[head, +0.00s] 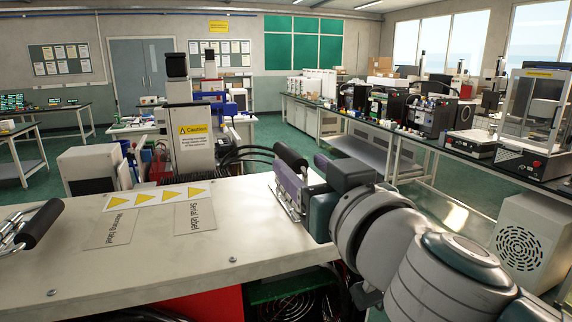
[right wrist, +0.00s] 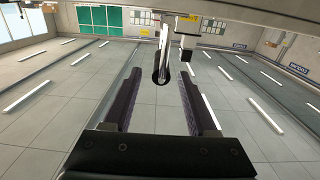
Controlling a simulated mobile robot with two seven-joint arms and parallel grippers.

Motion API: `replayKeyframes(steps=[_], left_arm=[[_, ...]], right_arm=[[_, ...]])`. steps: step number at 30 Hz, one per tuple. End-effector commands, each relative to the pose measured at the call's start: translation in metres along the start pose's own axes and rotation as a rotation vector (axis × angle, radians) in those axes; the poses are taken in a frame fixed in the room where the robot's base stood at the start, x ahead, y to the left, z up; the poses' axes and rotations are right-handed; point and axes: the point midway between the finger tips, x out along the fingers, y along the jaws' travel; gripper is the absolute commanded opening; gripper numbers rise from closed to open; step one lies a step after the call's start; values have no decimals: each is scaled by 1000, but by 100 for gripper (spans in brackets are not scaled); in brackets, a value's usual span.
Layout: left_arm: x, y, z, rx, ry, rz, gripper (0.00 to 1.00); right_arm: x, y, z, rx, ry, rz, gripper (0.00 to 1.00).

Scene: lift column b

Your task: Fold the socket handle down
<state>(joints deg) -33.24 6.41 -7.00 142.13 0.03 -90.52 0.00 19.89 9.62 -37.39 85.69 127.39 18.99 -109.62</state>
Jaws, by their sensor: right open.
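A handle with a black cylindrical grip (head: 290,155) stands at the right end of the beige top panel. In the right wrist view, the black grip (right wrist: 160,75) shows near the fingertips, in the gap between them. My right gripper (head: 298,163) is open, its purple-grey fingers on either side of the grip; I cannot tell whether they touch it. In the right wrist view, the open right gripper (right wrist: 160,82) shows both fingers apart. A similar black-gripped handle (head: 42,223) with metal parts is at the panel's left edge, partly cut off. My left gripper is not in view.
The beige panel (head: 130,270) carries a strip of yellow triangles (head: 158,194), a warning label (head: 112,228) and a serial label (head: 195,216). A column with a caution sign (head: 195,145) stands behind it. Benches with equipment line the right side; green floor lies between.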

Motion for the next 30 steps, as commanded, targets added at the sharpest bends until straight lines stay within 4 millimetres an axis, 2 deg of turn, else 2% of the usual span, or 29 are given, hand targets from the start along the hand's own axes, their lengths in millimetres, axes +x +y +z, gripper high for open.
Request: replayKeyframes(steps=[3, 9, 20, 30], left_arm=[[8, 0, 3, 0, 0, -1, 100], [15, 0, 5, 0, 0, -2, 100], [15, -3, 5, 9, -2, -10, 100], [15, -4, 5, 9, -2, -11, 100]], right_arm=[[21, 0, 2, 3, 1, 1, 58], [40, 0, 1, 1, 1, 0, 58], [44, 0, 0, 0, 0, -1, 57], [44, 0, 0, 0, 0, -1, 19]])
